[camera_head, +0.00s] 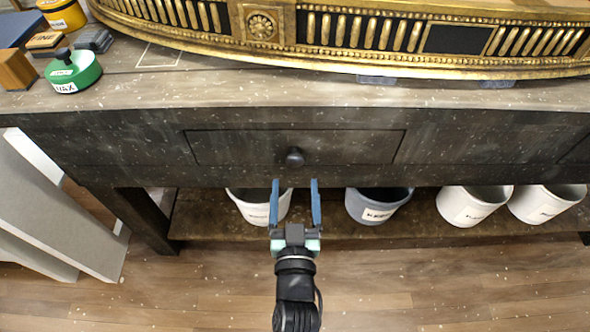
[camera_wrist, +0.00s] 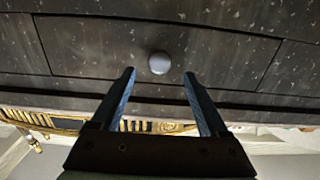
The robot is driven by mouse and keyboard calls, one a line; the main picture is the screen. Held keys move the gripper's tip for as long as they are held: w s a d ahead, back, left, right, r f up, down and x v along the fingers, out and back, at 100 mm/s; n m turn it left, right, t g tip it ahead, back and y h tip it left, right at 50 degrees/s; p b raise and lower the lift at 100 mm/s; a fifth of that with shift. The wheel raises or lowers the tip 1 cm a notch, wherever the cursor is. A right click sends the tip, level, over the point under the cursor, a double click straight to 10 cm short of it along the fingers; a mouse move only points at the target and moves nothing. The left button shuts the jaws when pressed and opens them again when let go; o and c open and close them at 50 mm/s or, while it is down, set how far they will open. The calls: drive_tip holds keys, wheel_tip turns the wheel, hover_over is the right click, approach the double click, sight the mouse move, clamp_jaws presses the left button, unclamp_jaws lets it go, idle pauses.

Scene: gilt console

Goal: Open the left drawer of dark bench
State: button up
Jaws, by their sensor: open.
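The dark bench (camera_head: 110,140) spans the head view, with a light worn top. Its left drawer (camera_head: 240,147) is a wide dark front, flush with the frame, with one round dark knob (camera_head: 294,157) in the middle. In the wrist view the drawer (camera_wrist: 100,60) fills much of the upper part and the knob (camera_wrist: 159,63) looks pale. My gripper (camera_head: 295,183) is open and empty, its two blue fingers pointing at the drawer just below the knob in the head view. In the wrist view my gripper (camera_wrist: 158,75) has the knob between and beyond its fingertips, apart from them.
A gilt console piece (camera_head: 340,35) lies along the bench top. A green tape-like container (camera_head: 73,73) and a wooden block (camera_head: 15,70) stand at the top left. Several labelled buckets (camera_head: 475,203) sit on the lower shelf. Pale panels (camera_head: 60,210) lean at the left.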

sight(295, 164)
drive_tip(key=shift+w+b, duration=0.4)
drive_tip(key=shift+w, duration=2.25)
clamp_jaws()
